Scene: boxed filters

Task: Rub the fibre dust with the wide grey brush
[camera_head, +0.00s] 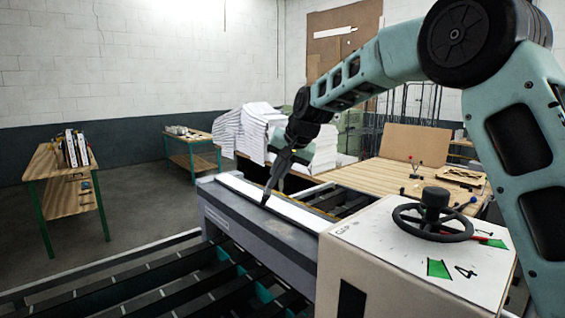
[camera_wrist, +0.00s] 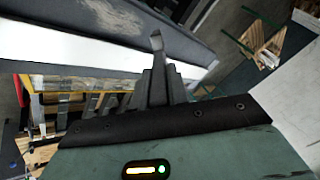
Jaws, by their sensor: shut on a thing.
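My gripper (camera_head: 268,194) points down at the long grey beam with a white top strip (camera_head: 285,207). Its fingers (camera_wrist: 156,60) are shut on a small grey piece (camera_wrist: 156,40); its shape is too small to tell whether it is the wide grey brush. The tip is at or just over the near edge of the white strip; contact cannot be told. A faint brownish smear (camera_wrist: 118,13) shows on the beam's grey face in the wrist view. I cannot tell if it is the fibre dust. No other brush can be made out.
A box with a black handwheel (camera_head: 434,222) stands right of the beam. Behind are a wooden table (camera_head: 372,180) with small tools and stacked white filters (camera_head: 262,132). Dark rails (camera_head: 190,285) lie in front. A bench with binders (camera_head: 62,195) stands left; the floor between is clear.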

